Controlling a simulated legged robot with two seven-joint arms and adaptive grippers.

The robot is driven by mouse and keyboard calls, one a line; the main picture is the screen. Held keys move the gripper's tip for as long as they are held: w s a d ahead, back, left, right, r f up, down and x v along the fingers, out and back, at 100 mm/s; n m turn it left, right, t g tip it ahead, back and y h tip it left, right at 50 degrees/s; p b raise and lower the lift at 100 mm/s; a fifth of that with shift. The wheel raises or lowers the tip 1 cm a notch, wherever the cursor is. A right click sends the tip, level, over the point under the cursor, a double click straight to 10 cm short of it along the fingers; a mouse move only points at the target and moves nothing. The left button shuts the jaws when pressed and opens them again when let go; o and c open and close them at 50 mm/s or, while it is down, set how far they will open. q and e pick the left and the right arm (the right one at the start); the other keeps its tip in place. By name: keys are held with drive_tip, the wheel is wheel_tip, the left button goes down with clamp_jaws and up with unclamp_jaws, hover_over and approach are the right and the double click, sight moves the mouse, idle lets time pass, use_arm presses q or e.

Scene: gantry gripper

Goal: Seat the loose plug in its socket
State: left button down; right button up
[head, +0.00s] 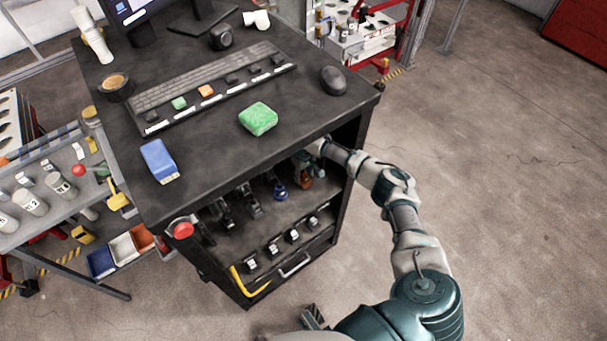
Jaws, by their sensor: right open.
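My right arm reaches in under the cabinet's top from the right. My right gripper (305,160) is open at the upper right of the shelf opening, partly hidden by the top's edge. An orange-brown piece (304,179) is just below it; I cannot tell whether they touch. A blue connector-like piece (280,191) and dark ones (252,207) stand to its left on the shelf. A row of small labelled dark sockets (272,250) runs along the shelf's front. Which piece is the loose plug is unclear. A grey finger-like part, perhaps my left gripper (313,318), shows at the bottom edge.
The black cabinet top (215,125) overhangs the shelf. On it are a blue box (159,161), a green sponge (258,119), a keyboard (205,80) and a mouse (334,80). A red button (183,230) and yellow handle (247,284) are at the left front. Floor on the right is clear.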

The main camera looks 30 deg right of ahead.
sight(304, 172)
wheel_tip(304, 172, up, 7)
drive_tip(key=shift+w+d+r, duration=0.1)
idle(0.7)
